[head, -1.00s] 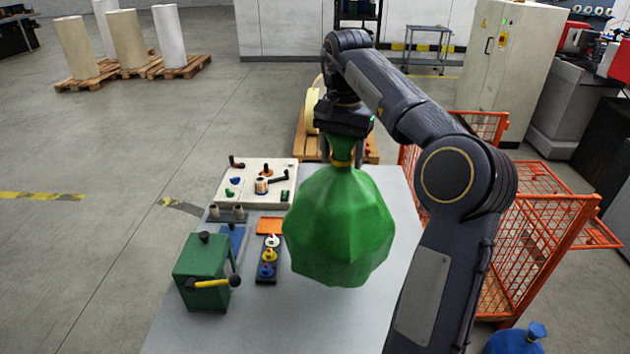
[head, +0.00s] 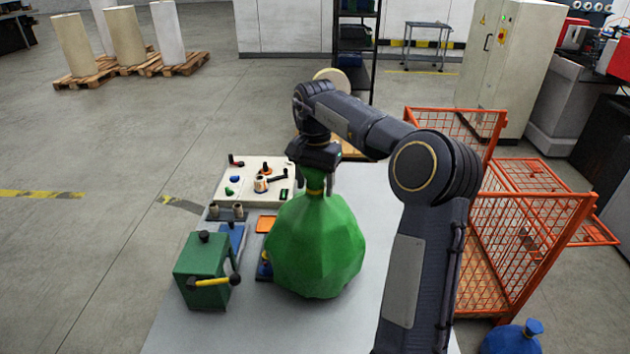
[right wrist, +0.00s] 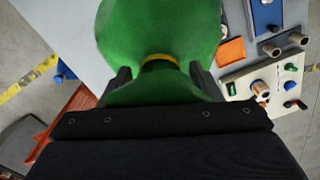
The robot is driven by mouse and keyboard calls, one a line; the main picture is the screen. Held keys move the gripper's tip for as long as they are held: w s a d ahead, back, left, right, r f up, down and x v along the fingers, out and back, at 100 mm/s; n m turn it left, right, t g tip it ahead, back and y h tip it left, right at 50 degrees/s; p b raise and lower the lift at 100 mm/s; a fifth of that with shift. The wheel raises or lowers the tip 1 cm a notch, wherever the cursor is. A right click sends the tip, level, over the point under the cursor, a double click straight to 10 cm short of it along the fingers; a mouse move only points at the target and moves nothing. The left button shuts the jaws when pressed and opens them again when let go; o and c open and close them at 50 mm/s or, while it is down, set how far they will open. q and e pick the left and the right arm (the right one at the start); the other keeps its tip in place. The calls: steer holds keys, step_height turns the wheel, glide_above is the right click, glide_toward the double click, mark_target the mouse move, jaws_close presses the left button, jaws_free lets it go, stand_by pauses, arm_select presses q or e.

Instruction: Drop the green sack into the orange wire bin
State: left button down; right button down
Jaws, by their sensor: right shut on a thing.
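The green sack (head: 316,248) hangs from my right gripper (head: 314,178) over the table, its neck tied with a yellow band. The right gripper is shut on the sack's neck, and the right wrist view shows the neck (right wrist: 160,85) between the two fingers. I cannot tell whether the sack's bottom touches the table. The orange wire bin (head: 530,235) stands on the floor right of the table, partly hidden behind my right arm. My left gripper is not in view.
On the grey table (head: 200,318) are a green box with a yellow-handled lever (head: 203,270), a white board with small parts (head: 232,184) and an orange tray (head: 266,223). A blue sack (head: 512,340) lies on the floor near the bin. A cream cabinet (head: 510,55) stands behind.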

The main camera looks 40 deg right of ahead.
steer(key=shift+f, duration=0.1)
steer(key=shift+c, duration=2.2)
jaws_free()
step_height(320, 180, up, 12)
steer(key=shift+r, duration=0.15)
